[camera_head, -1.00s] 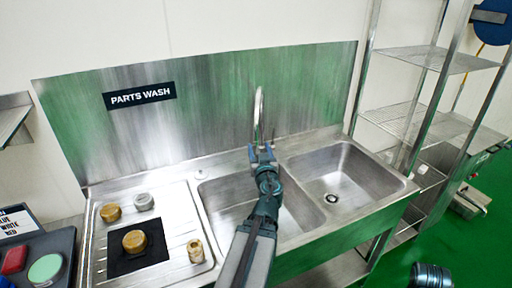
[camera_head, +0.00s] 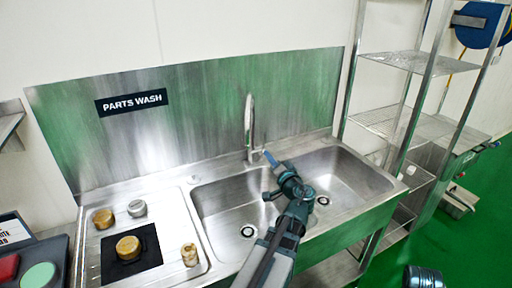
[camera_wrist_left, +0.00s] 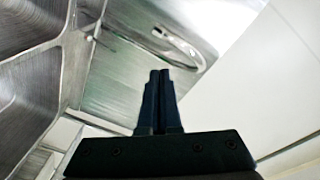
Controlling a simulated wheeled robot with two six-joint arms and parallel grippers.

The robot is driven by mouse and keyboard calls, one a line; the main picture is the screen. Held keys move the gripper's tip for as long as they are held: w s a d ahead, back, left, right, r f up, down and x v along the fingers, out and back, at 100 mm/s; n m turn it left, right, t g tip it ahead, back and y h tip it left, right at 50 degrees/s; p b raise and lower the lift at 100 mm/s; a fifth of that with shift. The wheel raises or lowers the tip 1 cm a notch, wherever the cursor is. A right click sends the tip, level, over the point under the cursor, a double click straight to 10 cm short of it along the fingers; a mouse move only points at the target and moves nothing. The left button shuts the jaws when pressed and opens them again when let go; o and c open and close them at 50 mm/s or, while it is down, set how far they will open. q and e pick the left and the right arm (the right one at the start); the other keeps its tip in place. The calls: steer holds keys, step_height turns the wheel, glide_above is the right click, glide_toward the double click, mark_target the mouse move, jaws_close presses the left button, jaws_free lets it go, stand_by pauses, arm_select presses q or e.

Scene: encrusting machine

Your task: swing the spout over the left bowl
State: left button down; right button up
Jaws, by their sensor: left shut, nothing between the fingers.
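The spout (camera_head: 249,122) is a tall, thin silver gooseneck at the back of the sink. It shows nearly edge-on, so I cannot tell exactly where its outlet points. Its curved end also shows in the left wrist view (camera_wrist_left: 184,45). The left bowl (camera_head: 215,205) is empty, with its drain visible; my arm hides part of its right side. My left gripper (camera_head: 267,155) is shut and empty, just right of the spout's base and apparently apart from it. Its closed fingers show in the left wrist view (camera_wrist_left: 159,75).
The right bowl (camera_head: 350,185) is empty. The drainboard (camera_head: 168,225) at left holds gold and silver parts and a black mat (camera_head: 148,258). A wire shelf rack (camera_head: 400,120) stands at right. A tray (camera_head: 62,275) with coloured pieces is at lower left.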

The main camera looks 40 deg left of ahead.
arm_select(q)
steer(key=w+d+m+g, duration=0.1)
steer(key=d+m+g, duration=0.1)
steer(key=d+m, duration=0.2)
steer(key=m+y, duration=0.1)
steer(key=m, duration=0.1)
glide_toward(249, 142)
steer(key=shift+w+d+x, duration=0.25)
steer(key=shift+w+x, duration=0.4)
steer(key=shift+x, duration=2.8)
steer(key=shift+s+a, duration=0.65)
steer(key=shift+a, duration=0.05)
steer(key=shift+d, duration=0.1)
